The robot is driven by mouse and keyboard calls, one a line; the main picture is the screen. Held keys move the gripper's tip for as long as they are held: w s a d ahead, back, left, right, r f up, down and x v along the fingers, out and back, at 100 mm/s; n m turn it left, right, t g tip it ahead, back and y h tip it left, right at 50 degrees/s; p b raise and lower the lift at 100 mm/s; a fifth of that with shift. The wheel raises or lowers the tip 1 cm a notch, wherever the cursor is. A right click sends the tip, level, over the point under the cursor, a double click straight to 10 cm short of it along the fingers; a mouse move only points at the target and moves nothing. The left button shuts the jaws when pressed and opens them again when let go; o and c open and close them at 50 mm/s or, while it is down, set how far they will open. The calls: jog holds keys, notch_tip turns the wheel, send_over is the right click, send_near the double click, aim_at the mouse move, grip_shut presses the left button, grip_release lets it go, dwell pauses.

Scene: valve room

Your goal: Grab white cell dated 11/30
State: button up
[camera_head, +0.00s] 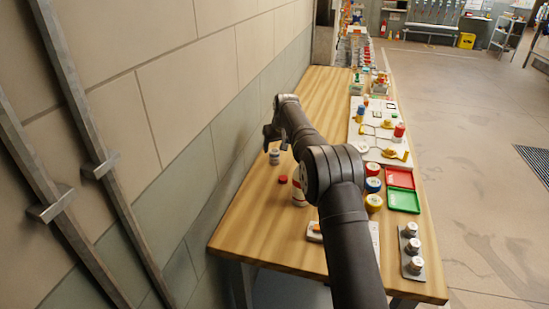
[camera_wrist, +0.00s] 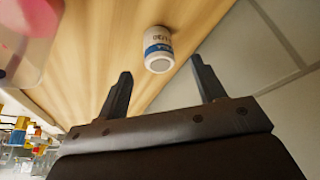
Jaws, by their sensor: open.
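A small white cell (camera_head: 274,157) with a grey end stands on the wooden table near the wall. In the wrist view the white cell (camera_wrist: 158,42) shows a blue band and dark print that I cannot read surely as a date. My gripper (camera_wrist: 160,68) is open, and the cell lies just beyond its fingertips, roughly between them and not held. In the head view my gripper (camera_head: 274,144) hangs right by this cell. More white cells (camera_head: 411,246) stand in a grey holder at the table's right front edge; their print is too small to read.
A red cap (camera_head: 283,179) and a partly hidden white bottle (camera_head: 299,192) stand near my arm. Red (camera_head: 400,177) and green (camera_head: 403,200) trays, coloured round pieces (camera_head: 373,185) and a pipe board (camera_head: 384,150) line the right side. The wall (camera_head: 215,155) is close on the left.

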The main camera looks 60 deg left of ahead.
aim_at(275, 152)
jog(key=shift+x, duration=3.65)
jog(key=shift+w, duration=0.1)
jog(key=shift+r, duration=0.1)
jog(key=c, duration=1.1)
